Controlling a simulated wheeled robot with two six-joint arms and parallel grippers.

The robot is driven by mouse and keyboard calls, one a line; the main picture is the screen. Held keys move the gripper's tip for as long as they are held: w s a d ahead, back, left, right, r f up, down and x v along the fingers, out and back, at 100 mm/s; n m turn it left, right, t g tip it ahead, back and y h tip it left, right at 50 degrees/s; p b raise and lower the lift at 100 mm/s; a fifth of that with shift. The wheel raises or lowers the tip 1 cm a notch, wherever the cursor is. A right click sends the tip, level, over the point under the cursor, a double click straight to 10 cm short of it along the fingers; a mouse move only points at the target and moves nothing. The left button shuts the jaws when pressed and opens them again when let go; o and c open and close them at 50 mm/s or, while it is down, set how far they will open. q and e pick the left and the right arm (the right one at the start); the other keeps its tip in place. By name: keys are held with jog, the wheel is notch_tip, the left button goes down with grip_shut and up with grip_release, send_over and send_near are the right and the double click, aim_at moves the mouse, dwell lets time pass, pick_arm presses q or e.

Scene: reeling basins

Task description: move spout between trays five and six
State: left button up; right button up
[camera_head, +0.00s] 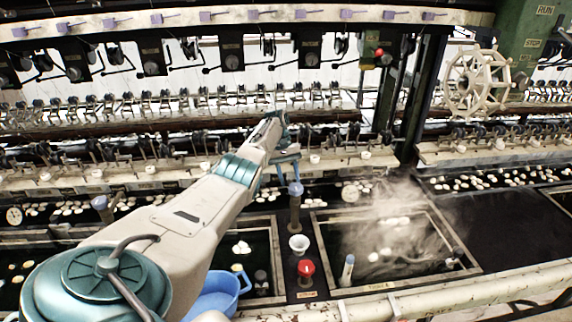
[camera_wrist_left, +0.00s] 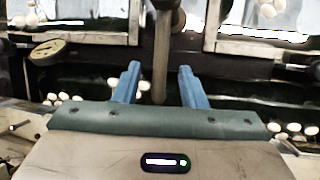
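The spout (camera_head: 295,212) is a brown upright pipe with a blue-grey top, standing on the strip between two dark basin trays. One tray (camera_head: 318,250) is to its right and another (camera_head: 276,250) to its left; I cannot read their numbers. My left gripper (camera_head: 287,168) is at the spout's top. In the left wrist view the spout (camera_wrist_left: 161,45) runs between the two blue fingers of my left gripper (camera_wrist_left: 160,78). There is a gap on both sides, so the fingers are open and not closed on it. My right gripper is not in view.
A blue bowl (camera_head: 222,296) is at the lower left, partly behind my arm. Steam rises over the right tray. A spoked wheel (camera_head: 478,82) and machinery stand behind.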

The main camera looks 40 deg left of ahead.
pick_arm(q)
jog(key=s+b+v, duration=0.1)
jog(key=b+v, duration=0.3)
jog(key=v, duration=0.4)
jog(key=shift+w+a+r+b, duration=0.2)
jog(key=shift+w+r+b, duration=0.1)
jog(key=shift+w, duration=0.15)
